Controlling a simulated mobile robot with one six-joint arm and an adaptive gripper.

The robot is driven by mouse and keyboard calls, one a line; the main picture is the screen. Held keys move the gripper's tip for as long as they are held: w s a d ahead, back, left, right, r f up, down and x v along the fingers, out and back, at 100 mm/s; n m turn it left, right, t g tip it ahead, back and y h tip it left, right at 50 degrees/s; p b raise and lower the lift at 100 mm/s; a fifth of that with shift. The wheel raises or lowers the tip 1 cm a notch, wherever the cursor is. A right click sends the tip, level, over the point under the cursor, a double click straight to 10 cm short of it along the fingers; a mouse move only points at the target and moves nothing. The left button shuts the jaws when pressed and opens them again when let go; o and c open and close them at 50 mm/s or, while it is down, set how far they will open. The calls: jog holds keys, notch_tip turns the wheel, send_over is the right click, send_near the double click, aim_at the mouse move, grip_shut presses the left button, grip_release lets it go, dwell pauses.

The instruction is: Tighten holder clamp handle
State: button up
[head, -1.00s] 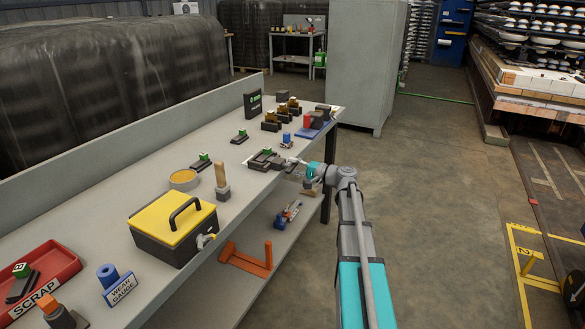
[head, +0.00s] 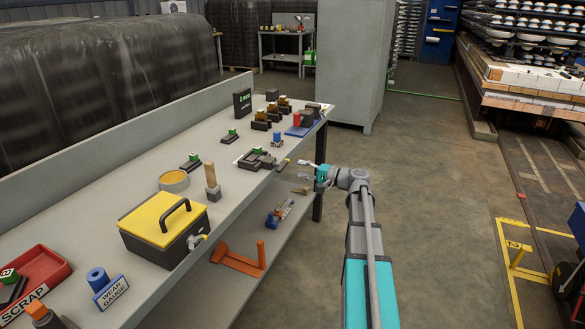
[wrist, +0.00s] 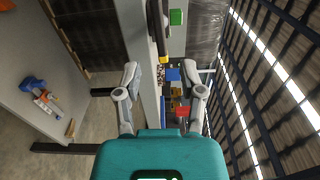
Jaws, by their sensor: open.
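The dark holder (head: 257,158) with a green-topped block lies on a white plate near the right front edge of the workbench. Its clamp handle (head: 283,164) sticks out at the bench edge. In the wrist view, a black bar with a yellow tip (wrist: 164,58), which looks like this handle, shows just beyond and between my fingers. My gripper (head: 303,163) is open and empty, just off the bench edge, to the right of the handle and apart from it. In the wrist view its two fingers (wrist: 163,85) are spread wide. A green block (wrist: 175,17) shows at the top there.
The workbench (head: 75,237) also carries a yellow-lidded box (head: 163,220), a wooden-handled tool (head: 211,182), a red scrap tray (head: 62,262) and brown insulator pieces (head: 284,106). Tools lie on the lower shelf. A grey cabinet (head: 348,60) stands beyond.

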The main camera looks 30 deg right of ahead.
jog(key=shift+v, duration=2.55)
jog(key=shift+a, duration=0.15)
jog(key=s+a+f+n+g+h, duration=0.15)
jog(key=a+f+g, duration=0.3)
jog(key=a, duration=0.55)
jog(key=s+a+f+n+g, duration=0.2)
jog(key=a+f+n+g, duration=0.15)
jog(key=a+f, duration=0.45)
jog(key=s+a+f+n+g+h, duration=0.3)
jog(key=s+a+h, duration=0.2)
jog(key=s+a, duration=0.2)
jog(key=s+a+f+n+g+h, duration=0.3)
jog(key=s+a+h, duration=0.2)
jog(key=s+a, duration=0.1)
notch_tip(320, 180, up, 28)
jog(key=p, duration=2.8)
jog(key=shift+a, duration=0.15)
jog(key=shift+s+r+y, duration=0.1)
jog(key=shift+y, duration=0.15)
